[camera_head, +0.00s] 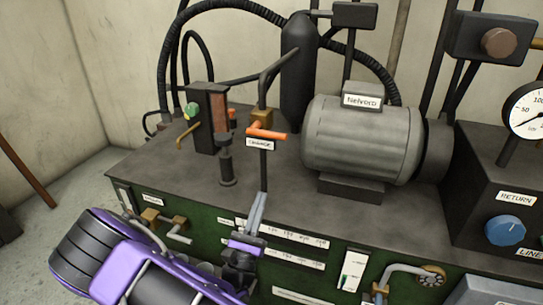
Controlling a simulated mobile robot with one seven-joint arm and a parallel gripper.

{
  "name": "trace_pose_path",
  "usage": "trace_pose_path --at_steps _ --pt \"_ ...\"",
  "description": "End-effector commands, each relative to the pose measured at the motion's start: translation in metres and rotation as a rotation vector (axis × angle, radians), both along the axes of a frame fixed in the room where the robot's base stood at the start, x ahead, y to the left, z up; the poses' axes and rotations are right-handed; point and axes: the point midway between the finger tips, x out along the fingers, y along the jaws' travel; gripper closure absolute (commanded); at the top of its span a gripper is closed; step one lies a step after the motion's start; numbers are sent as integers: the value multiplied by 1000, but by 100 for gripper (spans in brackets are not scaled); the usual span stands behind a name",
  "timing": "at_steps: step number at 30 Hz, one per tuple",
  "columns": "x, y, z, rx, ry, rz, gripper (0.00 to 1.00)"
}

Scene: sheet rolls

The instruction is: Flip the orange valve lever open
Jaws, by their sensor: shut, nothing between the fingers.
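The orange valve lever (268,132) sits on a brass valve body (261,117) at the top of a thin dark post, left of the big motor. It lies roughly level, its long end pointing right toward the motor. A white label reading "CHARGE" (260,143) hangs just below it. My gripper (263,196) is shut and empty, its grey fingers pointing up. In the picture its tips are below the lever and label, in front of the post's lower part. A gap shows between the tips and the lever.
A grey motor (362,138) stands close on the right. A short dark post (226,160) and a dark block with a green knob (206,118) stand on the left. A black cylinder (298,72) and hoses are behind. The dark cabinet top (165,172) has free room at left.

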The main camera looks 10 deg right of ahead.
Motion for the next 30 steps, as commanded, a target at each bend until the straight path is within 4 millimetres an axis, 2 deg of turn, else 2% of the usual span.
trace_pose_path --at_steps 8,18,24,30 --pt "20 -14 17 2 -4 -4 100" --pt "70 -47 57 2 -4 -4 100" --pt "74 -49 85 2 -3 -1 100" --pt "76 -50 94 1 -1 -2 100"
